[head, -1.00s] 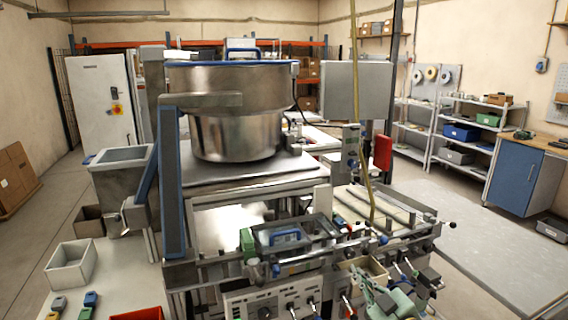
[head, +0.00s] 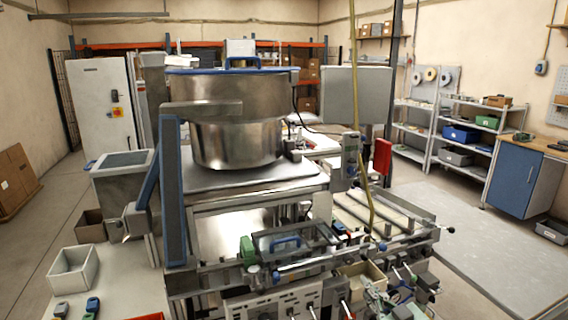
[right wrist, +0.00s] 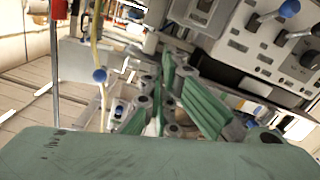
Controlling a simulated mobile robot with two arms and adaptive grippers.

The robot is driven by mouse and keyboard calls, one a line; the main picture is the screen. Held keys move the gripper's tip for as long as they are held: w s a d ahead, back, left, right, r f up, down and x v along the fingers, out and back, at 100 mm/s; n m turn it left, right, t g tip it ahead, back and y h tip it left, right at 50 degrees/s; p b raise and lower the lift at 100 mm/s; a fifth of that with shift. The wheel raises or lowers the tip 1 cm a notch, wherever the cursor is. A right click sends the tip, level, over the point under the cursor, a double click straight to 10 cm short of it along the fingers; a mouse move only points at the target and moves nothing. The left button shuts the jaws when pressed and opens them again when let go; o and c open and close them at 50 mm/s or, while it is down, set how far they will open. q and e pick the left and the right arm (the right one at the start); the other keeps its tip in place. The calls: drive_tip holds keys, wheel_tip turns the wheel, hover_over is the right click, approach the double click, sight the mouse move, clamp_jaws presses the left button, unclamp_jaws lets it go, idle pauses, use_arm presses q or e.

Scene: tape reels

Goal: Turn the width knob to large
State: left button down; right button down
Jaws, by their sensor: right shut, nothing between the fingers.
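A white control panel (head: 265,306) with several dark knobs and levers is on the machine's front, at the bottom of the head view. In the right wrist view a panel (right wrist: 262,52) fills the upper right, with blue-tipped levers (right wrist: 289,9) and a dark knob (right wrist: 311,60) at its right edge. No label is readable, so I cannot tell which knob sets the width. My left gripper is not in view.
A large steel bowl (head: 235,120) stands on the machine above the panel. A rail with clamps and a guide (head: 375,222) runs to the right. A beige open bin (head: 360,277) is close to my right gripper. Grey floor is clear at the right.

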sight(349, 259)
drive_tip(key=w+a+r+m, duration=0.1)
drive_tip(key=w+a+m, duration=0.1)
drive_tip(key=w, duration=0.3)
drive_tip(key=shift+w+r+y+b, duration=0.2)
drive_tip(key=shift+w+y+b, duration=0.05)
drive_tip(key=shift+y+b, duration=0.2)
idle(0.3)
